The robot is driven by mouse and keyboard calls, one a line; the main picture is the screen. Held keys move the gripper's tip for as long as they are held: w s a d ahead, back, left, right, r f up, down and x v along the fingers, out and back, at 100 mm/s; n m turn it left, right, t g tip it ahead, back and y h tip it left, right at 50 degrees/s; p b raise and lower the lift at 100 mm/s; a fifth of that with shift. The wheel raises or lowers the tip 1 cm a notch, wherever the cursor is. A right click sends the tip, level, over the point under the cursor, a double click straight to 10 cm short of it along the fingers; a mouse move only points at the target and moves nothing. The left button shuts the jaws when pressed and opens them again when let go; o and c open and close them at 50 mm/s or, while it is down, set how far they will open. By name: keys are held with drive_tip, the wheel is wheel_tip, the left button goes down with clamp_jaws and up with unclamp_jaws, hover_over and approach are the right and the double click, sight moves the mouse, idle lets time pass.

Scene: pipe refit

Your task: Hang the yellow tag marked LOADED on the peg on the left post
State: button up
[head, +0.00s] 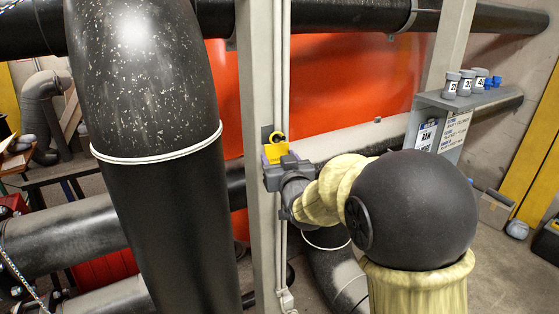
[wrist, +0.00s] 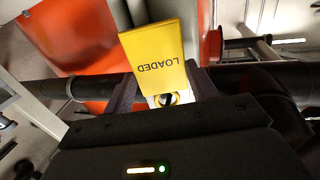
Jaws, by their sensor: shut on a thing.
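The yellow tag marked LOADED (wrist: 155,58) is held between the two fingers of my gripper (wrist: 163,90) in the wrist view, its lettering upside down there. In the head view my gripper (head: 283,160) is against the front of the left post (head: 258,215), shut on the tag (head: 276,150). A yellow ring with a dark centre shows at the tag's upper end in the head view, close to a dark plate (head: 266,132) on the post. I cannot tell whether the peg passes through the ring; the peg is not clearly visible.
A thick black pipe (head: 150,200) stands left of the post. A grey shelf (head: 450,100) with several grey cups and hanging signs is on the right post. An orange panel (head: 340,85) is behind. Horizontal dark pipes run behind the posts.

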drive_tip(key=o, duration=1)
drive_tip(key=b+v, duration=0.7)
drive_tip(key=v, duration=1)
drive_tip(key=shift+s+d+f+b, duration=0.1)
drive_tip(key=shift+s+b, duration=0.1)
drive_tip(key=shift+b, duration=0.1)
